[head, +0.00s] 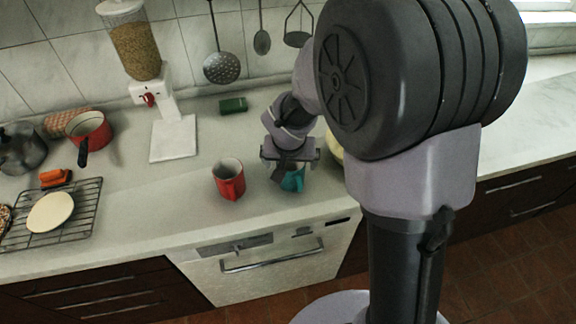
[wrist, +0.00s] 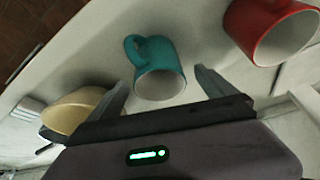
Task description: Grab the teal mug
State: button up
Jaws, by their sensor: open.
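The teal mug (head: 293,180) stands on the counter near its front edge, partly hidden behind my gripper (head: 290,168) in the head view. In the wrist view the teal mug (wrist: 158,68) is just beyond the fingertips, roughly between them. Its handle points to the upper left and its open mouth faces the camera. My gripper (wrist: 158,90) is open and empty, with one finger on each side of the mug's near end. I cannot tell whether a finger touches it.
A red mug (head: 229,179) stands left of the teal mug, and a cream-coloured vessel (wrist: 75,108) is on the other side. A cereal dispenser (head: 173,137), a green block (head: 233,105), a red pan (head: 89,129) and a wire rack (head: 80,208) are further left. The counter (head: 150,195) between rack and red mug is clear.

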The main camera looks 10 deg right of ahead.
aim_at(291, 166)
jog(key=x, duration=0.2)
jog(key=b+x, duration=0.1)
jog(key=x, duration=0.2)
jog(key=shift+w+d+r, duration=0.1)
jog(key=shift+w+r, duration=0.05)
jog(key=shift+w, duration=0.05)
jog(key=shift+r, duration=0.1)
